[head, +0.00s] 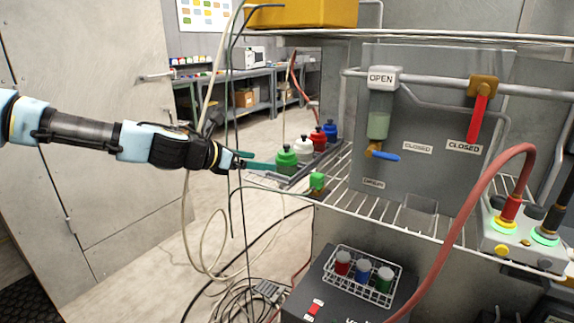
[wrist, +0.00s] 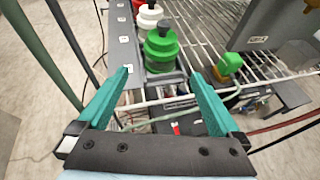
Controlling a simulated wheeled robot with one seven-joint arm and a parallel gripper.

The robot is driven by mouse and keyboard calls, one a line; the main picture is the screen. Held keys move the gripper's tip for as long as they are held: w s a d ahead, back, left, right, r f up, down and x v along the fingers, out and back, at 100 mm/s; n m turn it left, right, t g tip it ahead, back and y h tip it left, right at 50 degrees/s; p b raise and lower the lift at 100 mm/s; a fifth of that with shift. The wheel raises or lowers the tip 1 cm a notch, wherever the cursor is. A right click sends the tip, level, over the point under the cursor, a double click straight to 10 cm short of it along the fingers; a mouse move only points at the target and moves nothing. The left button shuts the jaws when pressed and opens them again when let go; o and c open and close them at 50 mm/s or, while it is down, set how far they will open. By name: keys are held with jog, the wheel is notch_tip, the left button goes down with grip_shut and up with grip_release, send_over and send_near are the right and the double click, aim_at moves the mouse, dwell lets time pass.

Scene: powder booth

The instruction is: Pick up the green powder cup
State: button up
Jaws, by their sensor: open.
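The green powder cup (head: 287,158) stands upright at the near end of a row of cups on the wire shelf. In the wrist view the green cup (wrist: 161,48) is just beyond and between my open fingertips. My gripper (head: 258,166) reaches in from the left with its teal jaws beside the cup in the head view. It also shows in the wrist view (wrist: 160,75), open and with nothing between its jaws.
A white cup (head: 303,150), a red cup (head: 319,138) and a blue cup (head: 330,131) stand behind the green one. A small green fitting (head: 317,181) is on the shelf's front edge. Cables hang near my arm. A grey panel (head: 425,120) stands to the right.

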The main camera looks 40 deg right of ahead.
aim_at(279, 160)
jog(key=x, duration=0.3)
jog(key=p+x, duration=0.1)
jog(key=shift+d+r, duration=0.2)
jog(key=shift+d, duration=0.3)
jog(key=p+x, duration=0.2)
jog(key=x, duration=0.3)
jog(key=shift+s+d, duration=0.1)
jog(key=shift+d, duration=0.1)
jog(key=shift+d+f, duration=0.2)
jog(key=shift+d, duration=0.05)
jog(key=shift+c, duration=0.2)
jog(key=c, duration=1.1)
jog(key=shift+r, duration=0.1)
jog(key=shift+c, duration=0.2)
